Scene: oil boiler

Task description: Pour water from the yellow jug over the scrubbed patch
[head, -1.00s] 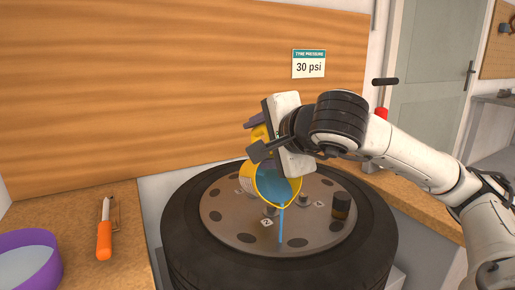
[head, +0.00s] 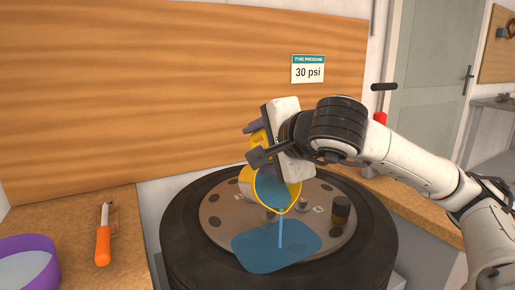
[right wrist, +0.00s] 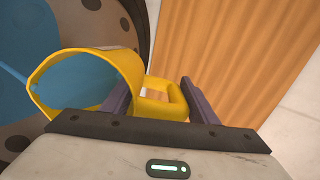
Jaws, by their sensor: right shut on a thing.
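A yellow jug (head: 247,180) is tilted over the round grey plate (head: 218,220) on the tyre. Blue water (head: 273,190) fills its mouth, and a thin stream falls from its lip. A blue puddle (head: 272,252) lies on the plate's front part and reaches over the tyre's edge. My right gripper (head: 259,138) is shut on the jug's handle; in the right wrist view the handle (right wrist: 176,102) is between the purple fingers. Any scrubbed patch cannot be made out; the puddle may cover it. My left gripper is not in view.
The black tyre (head: 180,235) lies flat. A small dark cylinder (head: 341,208) and numbered tags are on the plate. An orange-handled tool (head: 103,245) and a purple bowl (head: 48,280) are on the left bench. A tyre pressure sign (head: 308,69) hangs on the wooden wall behind.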

